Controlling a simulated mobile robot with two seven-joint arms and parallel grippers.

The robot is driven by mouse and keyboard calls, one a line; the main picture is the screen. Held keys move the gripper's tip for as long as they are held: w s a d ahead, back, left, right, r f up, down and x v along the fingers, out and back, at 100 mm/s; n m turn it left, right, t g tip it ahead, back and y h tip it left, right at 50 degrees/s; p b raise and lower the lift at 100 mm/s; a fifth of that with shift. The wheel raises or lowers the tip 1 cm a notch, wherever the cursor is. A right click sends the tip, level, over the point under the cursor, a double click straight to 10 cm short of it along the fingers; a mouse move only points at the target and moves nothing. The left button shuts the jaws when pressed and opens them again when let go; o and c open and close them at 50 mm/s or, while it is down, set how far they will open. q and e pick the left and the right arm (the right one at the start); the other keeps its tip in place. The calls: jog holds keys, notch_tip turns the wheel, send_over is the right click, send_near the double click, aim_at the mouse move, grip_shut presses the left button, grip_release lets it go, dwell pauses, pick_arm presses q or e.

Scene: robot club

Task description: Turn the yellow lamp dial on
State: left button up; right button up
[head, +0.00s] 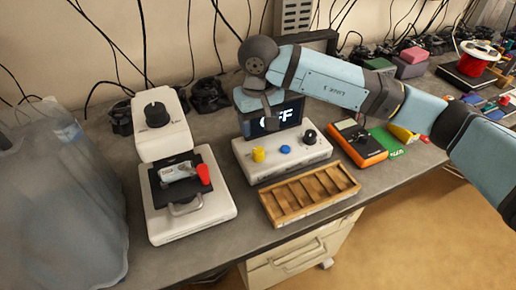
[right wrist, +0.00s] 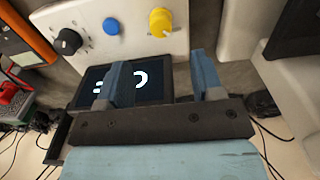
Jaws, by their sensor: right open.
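The yellow dial (head: 258,155) sits at the left end of the front panel of a white console (head: 290,165). It also shows in the right wrist view (right wrist: 161,22), beyond my fingertips. The console's screen (head: 292,115) reads OFF, partly hidden by my right arm. My right gripper (right wrist: 163,62) is open and empty in front of the screen, apart from the dial. In the head view the gripper is mostly hidden by the wrist. My left gripper is not in view.
A blue button (head: 285,149) and a black knob (head: 309,137) share the console's panel. A wooden compartment tray (head: 310,192) lies in front. A clear plastic container (head: 60,200) fills the far left.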

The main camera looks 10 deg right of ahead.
aim_at(258, 150)
notch_tip(258, 150, down, 8)
jog(key=shift+f, duration=0.15)
pick_arm(q)
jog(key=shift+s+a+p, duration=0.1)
jog(key=shift+p, duration=0.2)
pick_arm(e)
jog(key=shift+w+f, duration=0.1)
jog(key=shift+f, duration=0.6)
jog(key=c, duration=0.9)
